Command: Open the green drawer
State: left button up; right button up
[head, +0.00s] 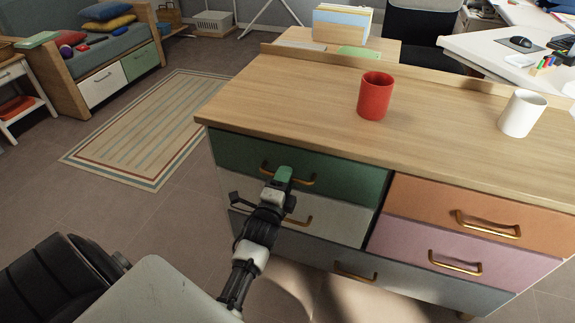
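The green drawer (340,178) is at the top left of the wooden cabinet, just under its top. Its front looks flush or nearly flush with the cabinet. A brass bar handle (303,182) is on its front. My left gripper (283,176) is at the middle of this handle, its tip overlapping the bar in the picture. The gripper hides part of the handle, and I cannot tell whether the fingers are open or closed around it. My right gripper is not in view.
Below is a cream drawer (335,225); orange (440,205) and pink (415,245) drawers are at the right. A red mug (375,97) and a white mug (522,113) stand on the cabinet top (290,95). A striped rug (140,125) lies at the left on open floor.

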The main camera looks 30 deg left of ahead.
pick_arm(q)
jog(key=shift+w, duration=0.25)
jog(key=shift+r, duration=0.1)
jog(key=shift+s, duration=0.1)
jog(key=shift+c, duration=0.7)
grip_shut()
